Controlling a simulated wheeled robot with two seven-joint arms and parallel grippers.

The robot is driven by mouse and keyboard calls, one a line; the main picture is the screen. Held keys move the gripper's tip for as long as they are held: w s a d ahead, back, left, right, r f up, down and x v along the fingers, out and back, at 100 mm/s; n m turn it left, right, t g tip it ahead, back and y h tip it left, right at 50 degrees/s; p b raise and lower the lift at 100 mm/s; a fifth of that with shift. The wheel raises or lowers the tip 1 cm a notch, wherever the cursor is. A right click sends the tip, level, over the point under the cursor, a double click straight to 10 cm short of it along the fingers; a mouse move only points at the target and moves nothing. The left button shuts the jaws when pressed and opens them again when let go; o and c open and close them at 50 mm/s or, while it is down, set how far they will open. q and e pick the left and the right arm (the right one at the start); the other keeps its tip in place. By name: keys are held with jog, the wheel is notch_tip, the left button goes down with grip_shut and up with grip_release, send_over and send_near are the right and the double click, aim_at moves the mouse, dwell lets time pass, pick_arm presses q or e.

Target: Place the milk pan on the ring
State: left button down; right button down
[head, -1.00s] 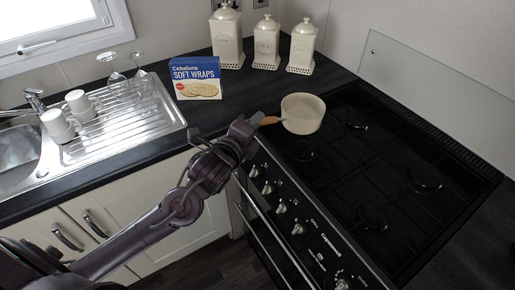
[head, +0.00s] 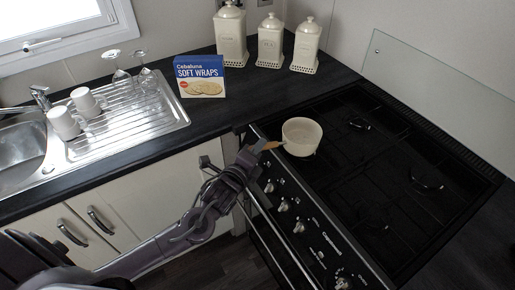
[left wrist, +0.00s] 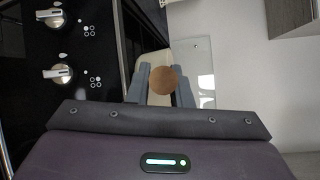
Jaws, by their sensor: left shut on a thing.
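The milk pan (head: 302,139) is cream with a wooden handle (head: 270,145). It is upright at the left end of the black hob (head: 385,185), over the near-left ring, which it hides. I cannot tell whether its base touches the ring or hovers just above. My left gripper (head: 260,147) is shut on the handle, at the hob's front edge. My right gripper is not in view.
Other rings, such as the back one (head: 360,124), are bare. Control knobs (head: 283,206) line the cooker front below my gripper. A soft wraps box (head: 200,77) and cream canisters (head: 270,42) stand behind on the counter. Mugs (head: 63,122) and upturned glasses are on the drainer at left.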

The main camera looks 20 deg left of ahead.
pick_arm(q)
jog(key=c, duration=1.8)
grip_release()
jog(key=shift+f, duration=0.1)
jog(key=o, duration=0.5)
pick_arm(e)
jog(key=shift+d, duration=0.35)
pick_arm(q)
jog(key=shift+r, duration=0.2)
jog(key=s+a+r+b, duration=0.1)
jog(key=s+b, duration=0.1)
jog(key=s, duration=1)
jog(key=shift+r, duration=0.2)
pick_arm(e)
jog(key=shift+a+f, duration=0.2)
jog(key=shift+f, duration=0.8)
pick_arm(q)
jog(key=shift+w+a, duration=0.1)
